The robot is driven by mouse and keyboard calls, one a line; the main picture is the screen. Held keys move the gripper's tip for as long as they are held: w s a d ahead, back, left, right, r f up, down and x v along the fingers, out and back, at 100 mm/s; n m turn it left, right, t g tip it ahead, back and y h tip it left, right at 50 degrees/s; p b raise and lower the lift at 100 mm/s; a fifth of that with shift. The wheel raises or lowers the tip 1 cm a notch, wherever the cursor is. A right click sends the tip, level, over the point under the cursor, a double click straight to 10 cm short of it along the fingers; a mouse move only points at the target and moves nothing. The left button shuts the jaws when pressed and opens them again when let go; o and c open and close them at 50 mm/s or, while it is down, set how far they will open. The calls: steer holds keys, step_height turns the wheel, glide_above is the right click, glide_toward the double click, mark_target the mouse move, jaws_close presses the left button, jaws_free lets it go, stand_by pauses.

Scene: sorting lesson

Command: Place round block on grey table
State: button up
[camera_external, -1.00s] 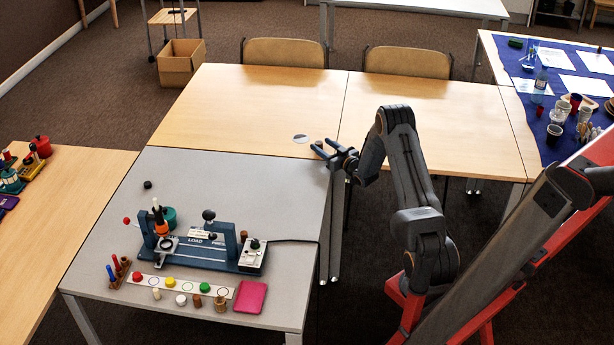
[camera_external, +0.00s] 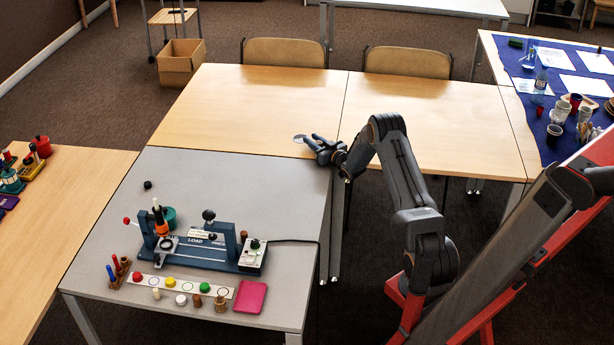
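The grey table (camera_external: 250,180) stands in front of the wooden tables. My gripper (camera_external: 310,140) is low over the front edge of the wooden table (camera_external: 250,105), just behind the grey table's back right corner. Its two fingers look spread and open. A flat pale disc (camera_external: 299,139) lies by the fingertips. A small brownish object that showed there earlier is hidden by the gripper now; I cannot tell whether it is the round block or lies between the fingers. Red (camera_external: 137,278), yellow (camera_external: 170,282) and green (camera_external: 205,288) round pieces sit on a white strip on the grey table.
A blue fixture (camera_external: 205,250) with posts fills the middle of the grey table. A pink box (camera_external: 250,296), a peg holder (camera_external: 118,272) and small pegs stand near its front. A black ball (camera_external: 147,185) lies at back left. The back right of the grey table is clear.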

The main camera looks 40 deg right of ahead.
steer(key=c, duration=0.5)
step_height(320, 180, up, 10)
steer(key=s+a+y+p, duration=0.1)
steer(key=s+a+p, duration=0.65)
steer(key=a, duration=0.75)
steer(key=s+a+r+h+p, duration=0.1)
steer(key=s+a+p, duration=0.1)
steer(key=s+a, duration=0.5)
steer(key=s+a+r+p, duration=0.1)
steer(key=s+a, duration=0.1)
steer(key=s, duration=0.9)
steer(key=s+d+f, duration=0.1)
steer(key=f, duration=0.1)
steer(key=s+d+f, duration=0.1)
steer(key=s+f, duration=0.1)
steer(key=f, duration=0.1)
steer(key=s+d+f, duration=0.1)
steer(key=s+f, duration=0.1)
steer(key=shift+d+f, duration=0.15)
steer(key=shift+d, duration=0.2)
steer(key=shift+s+d+f, duration=0.45)
steer(key=shift+s+f, duration=0.45)
steer(key=shift+s, duration=0.35)
steer(key=shift+s+d+f, duration=0.45)
steer(key=shift+s+f, duration=0.5)
steer(key=shift+s, duration=0.25)
steer(key=shift+s+d+f, duration=0.45)
steer(key=shift+s+f, duration=0.45)
steer(key=shift+s, duration=0.35)
